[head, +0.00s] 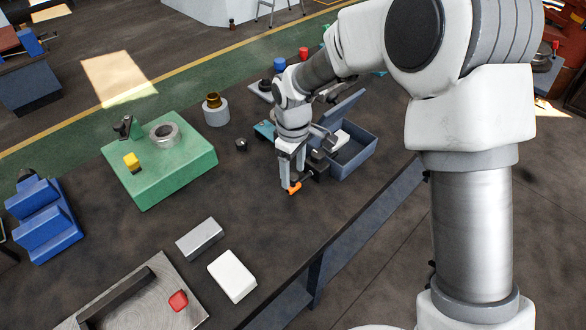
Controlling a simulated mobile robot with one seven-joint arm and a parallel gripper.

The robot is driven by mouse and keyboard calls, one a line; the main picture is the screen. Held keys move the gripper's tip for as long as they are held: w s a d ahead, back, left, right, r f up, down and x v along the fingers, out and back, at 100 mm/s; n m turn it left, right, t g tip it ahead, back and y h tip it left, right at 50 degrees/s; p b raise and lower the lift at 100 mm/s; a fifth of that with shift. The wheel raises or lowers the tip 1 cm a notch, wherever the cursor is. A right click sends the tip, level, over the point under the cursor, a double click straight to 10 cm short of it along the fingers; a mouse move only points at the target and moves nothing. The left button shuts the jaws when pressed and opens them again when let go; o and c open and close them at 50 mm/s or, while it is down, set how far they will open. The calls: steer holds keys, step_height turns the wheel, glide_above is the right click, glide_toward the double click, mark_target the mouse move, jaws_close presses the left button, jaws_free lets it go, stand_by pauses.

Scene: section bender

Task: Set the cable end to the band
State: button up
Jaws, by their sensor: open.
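My gripper (291,178) points down over the dark table, left of the blue open box, and its jaws are open. A small orange piece (294,187) shows right at the fingertips; I cannot tell whether it touches them or lies on the table. I cannot clearly identify the cable end or the band. A grey metal ring (164,134) sits on a green block (180,177), with a small yellow piece (132,162) and a dark upright fitting (124,127) beside it.
The blue box (362,157) with its lid raised stands right of my gripper. A white block (232,276), a grey block (199,239), a metal plate (188,290) with a red piece (178,301), and a blue stepped block (46,228) lie nearer or left. The table middle is clear.

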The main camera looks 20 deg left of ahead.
steer(key=shift+r, duration=0.1)
step_height(320, 180, up, 17)
steer(key=shift+r+p, duration=0.15)
steer(key=shift+p, duration=0.15)
steer(key=shift+d, duration=0.1)
stand_by(0.4)
steer(key=s+d+r+m+t, duration=0.1)
steer(key=s+d+r+m, duration=0.2)
steer(key=d, duration=0.5)
steer(key=s+d+r+m+t, duration=0.15)
steer(key=d+r+m, duration=0.25)
steer(key=d, duration=0.4)
steer(key=s+d+f+m+t, duration=0.1)
steer(key=s+d+m+t, duration=0.2)
steer(key=s+d+m, duration=0.5)
steer(key=s+d, duration=0.4)
steer(key=d, duration=0.2)
steer(key=shift+s+f, duration=0.15)
steer(key=shift+f, duration=0.15)
stand_by(0.8)
